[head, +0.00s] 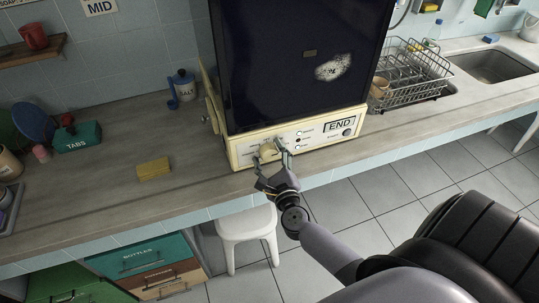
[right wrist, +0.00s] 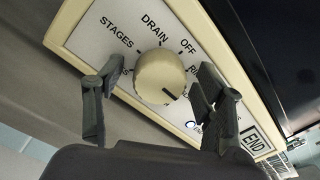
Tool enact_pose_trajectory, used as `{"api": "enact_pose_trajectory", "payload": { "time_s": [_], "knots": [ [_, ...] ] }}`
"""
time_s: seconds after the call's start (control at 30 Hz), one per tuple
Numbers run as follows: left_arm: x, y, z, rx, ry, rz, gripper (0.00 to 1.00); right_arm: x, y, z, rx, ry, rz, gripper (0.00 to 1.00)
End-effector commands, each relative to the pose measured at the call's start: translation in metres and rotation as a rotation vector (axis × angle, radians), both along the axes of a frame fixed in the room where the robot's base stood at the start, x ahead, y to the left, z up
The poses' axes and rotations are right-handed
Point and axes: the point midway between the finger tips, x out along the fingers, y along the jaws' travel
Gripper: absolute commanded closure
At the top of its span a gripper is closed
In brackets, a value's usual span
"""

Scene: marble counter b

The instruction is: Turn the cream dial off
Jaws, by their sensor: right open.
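The cream dial (head: 267,151) sits on the cream control panel (head: 318,145) of a dark-fronted appliance. In the right wrist view the round dial (right wrist: 158,75) has a dark pointer line aimed to the lower right. Labels around it read STAGES, DRAIN and OFF, with others partly hidden; the pointer is not at OFF, which is at the upper right. My right gripper (head: 270,160) is open, with one finger on each side of the dial. Whether the fingers touch it I cannot tell. My left gripper is not in view.
The panel also carries small lights, an END plate (head: 339,125) and a dark round button (head: 346,132). A yellow sponge (head: 153,168), a TABS box (head: 78,137) and a salt jar (head: 184,86) are on the counter at left. A dish rack (head: 412,75) stands at right. A white stool (head: 247,222) is below.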

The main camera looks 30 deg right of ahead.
Motion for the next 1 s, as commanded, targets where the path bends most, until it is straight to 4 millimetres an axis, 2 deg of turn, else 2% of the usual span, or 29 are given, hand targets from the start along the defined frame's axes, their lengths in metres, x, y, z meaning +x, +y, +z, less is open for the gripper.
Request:
{"api": "enact_pose_trajectory", "payload": {
  "time_s": [0.13, 0.83, 1.0],
  "knots": [
    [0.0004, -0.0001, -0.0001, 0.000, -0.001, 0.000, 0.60, -0.0002, 0.0000, -0.0002, 0.000, 0.000, 0.000, 0.36],
    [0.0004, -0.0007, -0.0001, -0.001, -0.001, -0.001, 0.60, -0.0005, 0.0004, -0.0002, 0.000, 0.001, 0.001, 0.83],
    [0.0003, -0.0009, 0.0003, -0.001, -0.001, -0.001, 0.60, -0.0006, 0.0004, -0.0002, -0.005, 0.002, 0.001, 0.84]
  ]
}}
